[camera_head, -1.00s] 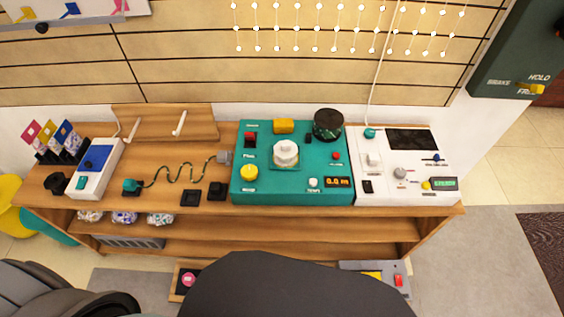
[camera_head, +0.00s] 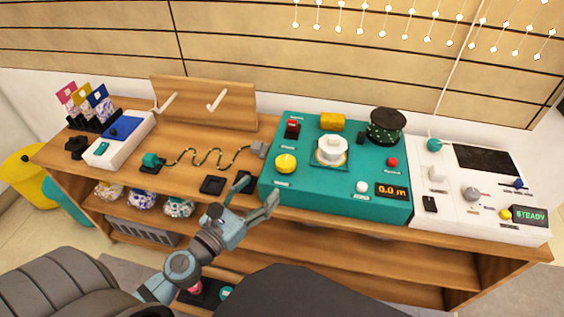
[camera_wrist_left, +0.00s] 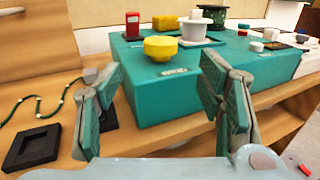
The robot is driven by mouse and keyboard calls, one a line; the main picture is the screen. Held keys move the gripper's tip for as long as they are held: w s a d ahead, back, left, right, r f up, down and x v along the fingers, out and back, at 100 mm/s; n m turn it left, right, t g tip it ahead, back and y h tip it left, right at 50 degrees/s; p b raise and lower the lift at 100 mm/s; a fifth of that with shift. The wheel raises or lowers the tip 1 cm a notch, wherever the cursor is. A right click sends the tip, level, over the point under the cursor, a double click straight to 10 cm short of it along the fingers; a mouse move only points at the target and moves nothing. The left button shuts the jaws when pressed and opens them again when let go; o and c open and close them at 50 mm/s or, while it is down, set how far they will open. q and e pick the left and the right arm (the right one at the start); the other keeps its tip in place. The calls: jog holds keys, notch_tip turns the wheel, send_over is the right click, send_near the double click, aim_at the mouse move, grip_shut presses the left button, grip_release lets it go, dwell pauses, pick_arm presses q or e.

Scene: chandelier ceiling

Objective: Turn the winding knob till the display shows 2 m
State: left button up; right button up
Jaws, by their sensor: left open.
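A teal control box (camera_head: 310,192) stands on the wooden bench. It carries a large white knob (camera_head: 331,150) on a square plate and a yellow knob (camera_head: 286,163) at its left front. I cannot read their labels to tell which is the winding knob. The box's display (camera_head: 392,191) reads 0.0 m. My left gripper (camera_head: 257,194) is open and empty at the bench's front edge, just off the box's front left corner. In the left wrist view, the yellow knob (camera_wrist_left: 160,47) and white knob (camera_wrist_left: 194,27) stand beyond the open fingers (camera_wrist_left: 160,88). My right gripper is out of view.
The box also bears a red switch (camera_head: 292,129), a yellow block (camera_head: 332,122) and a dark round spool (camera_head: 386,126). A white panel (camera_head: 480,228) with a STEADY display adjoins it on the right. A green cord (camera_head: 205,156) and black square trays (camera_head: 212,185) lie left.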

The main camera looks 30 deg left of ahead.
aim_at(280, 168)
pick_arm(q)
jog(key=w, duration=0.3)
jog(key=w+d+p, duration=0.1)
jog(key=w, duration=0.2)
jog(key=w+p, duration=0.1)
jog(key=w, duration=0.3)
jog(key=shift+w+d, duration=0.1)
jog(key=shift+d, duration=0.15)
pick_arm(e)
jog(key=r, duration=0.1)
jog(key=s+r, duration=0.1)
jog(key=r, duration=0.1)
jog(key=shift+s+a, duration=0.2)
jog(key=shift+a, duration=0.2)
pick_arm(q)
jog(key=shift+c, duration=0.2)
